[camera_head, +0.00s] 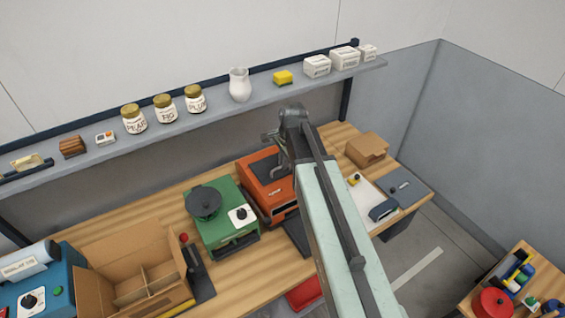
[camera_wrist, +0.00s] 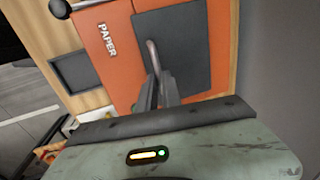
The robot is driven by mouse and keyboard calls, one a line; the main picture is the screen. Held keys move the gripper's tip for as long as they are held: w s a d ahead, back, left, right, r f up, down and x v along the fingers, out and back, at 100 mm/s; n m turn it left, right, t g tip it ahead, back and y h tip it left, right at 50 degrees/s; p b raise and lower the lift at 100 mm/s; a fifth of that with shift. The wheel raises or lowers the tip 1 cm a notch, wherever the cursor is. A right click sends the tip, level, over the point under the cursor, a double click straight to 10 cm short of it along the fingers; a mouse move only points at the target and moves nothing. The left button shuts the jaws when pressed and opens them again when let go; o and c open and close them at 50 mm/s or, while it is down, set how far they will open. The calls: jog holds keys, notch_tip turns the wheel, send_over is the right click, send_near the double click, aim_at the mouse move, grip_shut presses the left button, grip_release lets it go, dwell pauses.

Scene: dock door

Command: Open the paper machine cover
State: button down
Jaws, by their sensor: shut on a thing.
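The paper machine (camera_head: 257,188) is an orange box on the wooden bench, left of my arm. In the wrist view its orange top (camera_wrist: 112,62) bears the word PAPER. A dark grey panel, seemingly the cover (camera_wrist: 192,62), lies on it; I cannot tell whether it is raised at all. A thin grey curved handle (camera_wrist: 152,52) stands at the panel's left part. My gripper (camera_wrist: 160,80) is shut on this handle, with its two dark fingers around the lower part. In the head view my gripper (camera_head: 272,138) is over the machine's back part, partly hidden by my wrist.
A green machine (camera_head: 222,232) stands close on the left, with a divided cardboard box (camera_head: 112,262) beyond it. A small cardboard box (camera_head: 366,149) is to the right. A shelf (camera_head: 215,95) with jars and a white vase runs behind, above the bench.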

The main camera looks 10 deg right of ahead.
jog(key=shift+w+a+r+p, duration=0.1)
jog(key=shift+w+r+p, duration=0.2)
jog(key=shift+r+p, duration=0.25)
jog(key=shift+w+r+p, duration=0.25)
jog(key=shift+r+p, duration=0.15)
jog(key=shift+r, duration=0.2)
jog(key=w+a+r+p, duration=0.1)
jog(key=w+r+p, duration=0.2)
jog(key=w, duration=0.2)
jog(key=shift+a+r+p, duration=0.3)
jog(key=shift+a+r, duration=0.05)
jog(key=shift+a, duration=0.05)
jog(key=c, duration=1.8)
grip_release()
jog(key=shift+o, duration=1.4)
jog(key=shift+w+f, duration=0.2)
jog(key=shift+w, duration=0.1)
jog(key=shift+s, duration=0.1)
jog(key=shift+s+r, duration=0.1)
